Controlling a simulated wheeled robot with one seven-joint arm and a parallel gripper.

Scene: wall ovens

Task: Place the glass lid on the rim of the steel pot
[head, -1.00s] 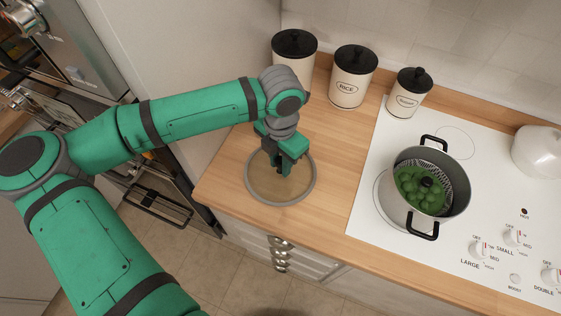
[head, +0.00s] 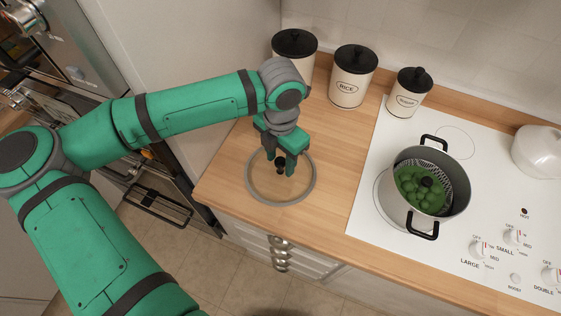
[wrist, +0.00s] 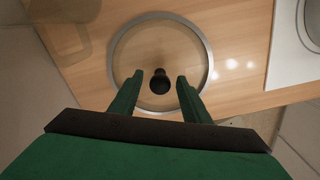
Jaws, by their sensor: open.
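The glass lid (head: 256,187) lies flat on the wooden counter, a clear disc with a grey rim and a black knob (head: 280,162). It also shows in the wrist view (wrist: 122,60), with its knob (wrist: 159,82) between and just beyond my fingertips. My gripper (head: 279,167) is open, pointing down over the lid, one finger on each side of the knob. In the wrist view my gripper (wrist: 170,76) shows a gap to the knob on both sides. The steel pot (head: 405,211) stands on the white cooktop, uncovered, with green round food inside and black handles.
Several white canisters with black lids, one a rice canister (head: 347,88), stand along the wall behind. A white kettle-like vessel (head: 540,153) is at the far right. Bare counter (head: 330,190) lies between lid and pot. Cooktop knobs (head: 480,249) sit in front right.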

